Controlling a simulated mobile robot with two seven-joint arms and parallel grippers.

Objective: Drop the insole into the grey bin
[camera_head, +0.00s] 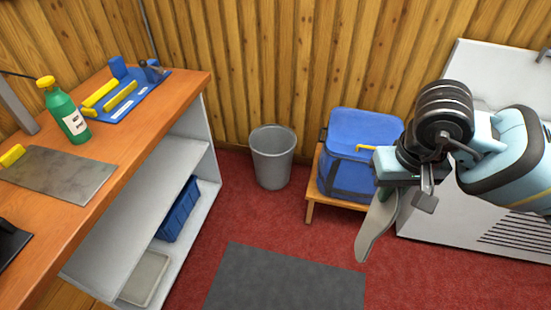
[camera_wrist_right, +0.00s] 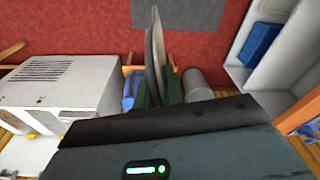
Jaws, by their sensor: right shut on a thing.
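The grey bin (camera_head: 272,160) stands upright on the red floor against the wood wall, between the bench and a low stool. It also shows in the right wrist view (camera_wrist_right: 197,84), just right of the fingers and partly hidden. My right gripper (camera_head: 394,192) is shut on the insole (camera_head: 373,232), a thin grey sole shape that hangs down from the fingers. In the right wrist view the insole (camera_wrist_right: 154,50) sticks out beyond the dark green fingers (camera_wrist_right: 158,88). The insole is to the right of the bin in the head view, apart from it. My left gripper is not in view.
A blue cooler bag (camera_head: 350,155) sits on the wooden stool (camera_head: 310,212), behind the insole. A white chest (camera_head: 470,225) stands at right. The bench (camera_head: 150,130) at left carries a green bottle (camera_head: 66,115) and tools. A dark mat (camera_head: 285,280) lies on the floor.

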